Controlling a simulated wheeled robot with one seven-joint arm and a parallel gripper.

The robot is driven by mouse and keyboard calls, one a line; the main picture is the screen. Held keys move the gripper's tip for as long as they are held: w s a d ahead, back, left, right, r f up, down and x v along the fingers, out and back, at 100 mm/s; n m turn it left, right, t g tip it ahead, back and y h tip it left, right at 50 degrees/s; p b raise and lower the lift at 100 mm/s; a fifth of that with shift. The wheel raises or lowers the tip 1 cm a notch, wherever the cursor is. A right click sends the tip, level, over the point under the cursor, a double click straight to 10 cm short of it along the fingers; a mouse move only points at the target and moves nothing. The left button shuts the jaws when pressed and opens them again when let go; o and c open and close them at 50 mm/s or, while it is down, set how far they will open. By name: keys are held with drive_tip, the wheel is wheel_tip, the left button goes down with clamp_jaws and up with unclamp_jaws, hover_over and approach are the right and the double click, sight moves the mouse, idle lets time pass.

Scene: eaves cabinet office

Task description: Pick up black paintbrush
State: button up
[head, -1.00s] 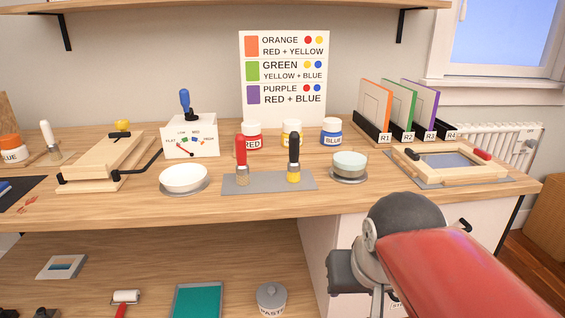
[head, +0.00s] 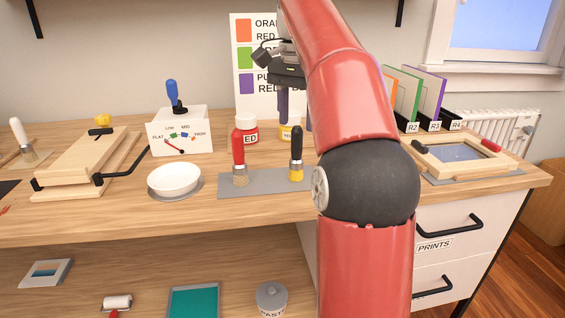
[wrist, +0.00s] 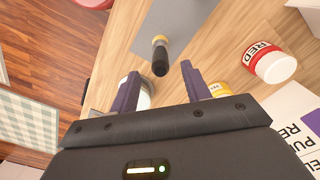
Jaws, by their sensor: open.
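The black paintbrush (head: 297,155) stands upright, handle up, at the right end of a grey mat (head: 268,188) on the workbench. It has a yellow band at its base. In the wrist view, the black paintbrush (wrist: 160,62) shows just beyond my fingertips, near the midline between them. My gripper (head: 283,118) is open and empty, with dark purple fingers pointing down. It is above and behind the brush in the head view, apart from it. Both fingers of my gripper (wrist: 160,72) show in the wrist view.
A red paintbrush (head: 238,158) stands at the left of the same mat. A red paint jar (head: 246,128) and a yellow one (head: 290,132) stand behind. A white bowl (head: 174,179) is left. My arm hides part of the bench's right side, where a wooden frame (head: 455,150) lies.

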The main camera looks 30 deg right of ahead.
sight(296, 160)
drive_tip(key=shift+d+f+b, duration=0.1)
drive_tip(key=shift+f+b, duration=0.35)
drive_tip(key=shift+f, duration=3.2)
clamp_jaws()
